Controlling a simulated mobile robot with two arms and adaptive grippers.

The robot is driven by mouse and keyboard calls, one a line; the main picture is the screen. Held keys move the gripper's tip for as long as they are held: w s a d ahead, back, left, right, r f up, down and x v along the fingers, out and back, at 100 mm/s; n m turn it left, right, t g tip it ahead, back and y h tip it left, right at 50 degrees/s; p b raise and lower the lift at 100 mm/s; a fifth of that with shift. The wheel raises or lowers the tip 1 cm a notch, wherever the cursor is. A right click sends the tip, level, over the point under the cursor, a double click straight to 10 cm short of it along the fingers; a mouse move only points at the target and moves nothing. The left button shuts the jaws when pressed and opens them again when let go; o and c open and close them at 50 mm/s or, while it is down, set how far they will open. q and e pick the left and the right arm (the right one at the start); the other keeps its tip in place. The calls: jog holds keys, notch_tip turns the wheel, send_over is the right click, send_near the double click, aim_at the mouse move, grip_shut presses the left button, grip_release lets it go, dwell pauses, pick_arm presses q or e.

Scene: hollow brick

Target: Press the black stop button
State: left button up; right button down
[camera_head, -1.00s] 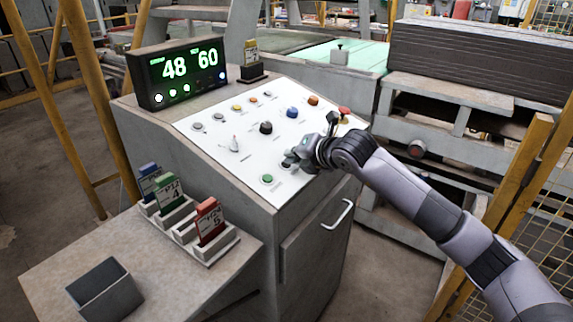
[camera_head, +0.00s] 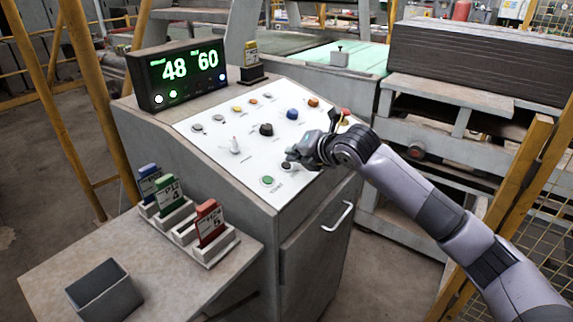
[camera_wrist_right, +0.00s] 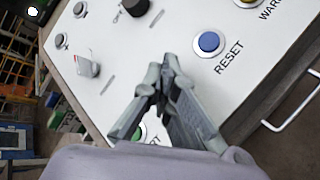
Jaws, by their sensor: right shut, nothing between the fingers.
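The black stop button (camera_head: 286,166) sits low on the white sloped control panel (camera_head: 215,152), just above and right of the green start button (camera_head: 267,181). My right gripper (camera_head: 291,155) is shut and empty, with its tips close above the black button. The button shows just below the tips, and a small gap seems to lie between them. In the right wrist view the shut fingers (camera_wrist_right: 160,76) point at the panel and hide the stop button. Part of the green button shows beside the fingers. My left gripper is not in view.
A blue reset button (camera_wrist_right: 208,43), a black knob (camera_head: 266,129) and several other controls share the panel. A display (camera_head: 177,72) reads 48 and 60. Colored cards in holders and a grey bin (camera_head: 104,289) stand on the lower table. Yellow posts flank the console.

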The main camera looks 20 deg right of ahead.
aim_at(298, 174)
jog(key=r, duration=0.1)
jog(key=r+p, duration=0.1)
jog(key=r, duration=0.1)
jog(key=s+d+r, duration=0.1)
jog(key=r, duration=0.1)
jog(key=shift+p, duration=0.3)
jog(key=shift+f, duration=0.1)
dwell(0.5)
